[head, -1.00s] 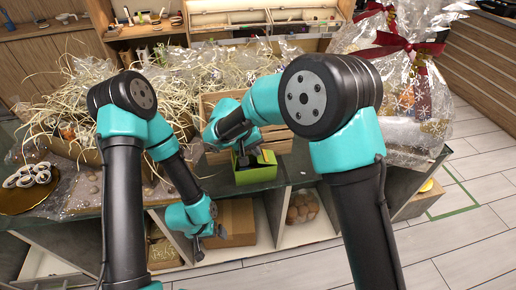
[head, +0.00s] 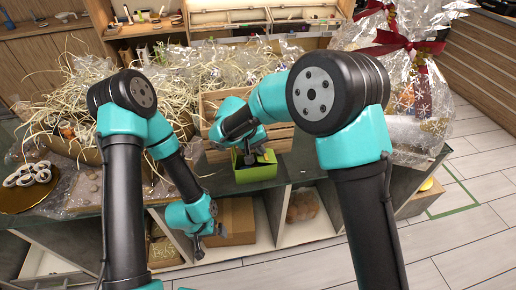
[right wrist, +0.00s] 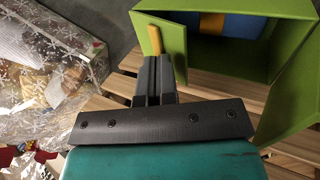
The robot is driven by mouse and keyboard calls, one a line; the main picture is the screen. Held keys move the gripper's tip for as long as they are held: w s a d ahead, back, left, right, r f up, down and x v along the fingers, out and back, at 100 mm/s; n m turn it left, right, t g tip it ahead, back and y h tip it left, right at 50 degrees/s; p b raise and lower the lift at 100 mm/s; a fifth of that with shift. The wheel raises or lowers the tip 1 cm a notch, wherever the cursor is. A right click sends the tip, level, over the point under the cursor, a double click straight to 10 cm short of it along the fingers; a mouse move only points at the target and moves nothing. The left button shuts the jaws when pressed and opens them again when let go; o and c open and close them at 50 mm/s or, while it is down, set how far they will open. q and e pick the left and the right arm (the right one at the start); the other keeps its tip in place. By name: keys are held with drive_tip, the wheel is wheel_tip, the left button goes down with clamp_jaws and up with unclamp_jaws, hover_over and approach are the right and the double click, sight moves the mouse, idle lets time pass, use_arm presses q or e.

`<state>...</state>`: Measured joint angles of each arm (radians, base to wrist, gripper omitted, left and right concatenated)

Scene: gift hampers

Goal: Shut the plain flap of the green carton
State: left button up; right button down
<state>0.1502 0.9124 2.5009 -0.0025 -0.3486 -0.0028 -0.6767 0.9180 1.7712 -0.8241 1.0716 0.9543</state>
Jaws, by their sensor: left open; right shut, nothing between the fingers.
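The green carton (head: 257,174) stands at the front edge of the counter. In the right wrist view the carton (right wrist: 235,62) is open, and a blue item with a yellow band (right wrist: 234,22) lies inside. A flap with a yellow tab (right wrist: 155,40) stands open on its left side. A plain green flap (right wrist: 287,108) stands open on its right side. My right gripper (head: 252,158) is shut and empty at the carton, its tips (right wrist: 157,60) beside the tabbed flap; I cannot tell if they touch. My left gripper (head: 208,241) is open, low before the shelves.
A wooden crate (head: 278,138) stands right behind the carton. A clear-wrapped hamper with a red bow (head: 404,45) is at the right. Straw and wrapped baskets (head: 70,110) fill the counter's left. Open shelves (head: 300,232) lie below the counter edge.

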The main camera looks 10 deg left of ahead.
idle(0.3)
drive_tip(key=shift+d+r, duration=0.15)
drive_tip(key=shift+r, duration=0.4)
drive_tip(key=r, duration=0.3)
drive_tip(key=shift+w+d+r, duration=0.15)
drive_tip(key=shift+d+r, duration=0.05)
drive_tip(key=s+a+r, duration=0.2)
drive_tip(key=a+r, duration=0.3)
drive_tip(key=r, duration=0.1)
drive_tip(key=shift+a+r, duration=0.35)
drive_tip(key=shift+a, duration=0.05)
use_arm(q)
drive_tip(key=shift+c, duration=0.2)
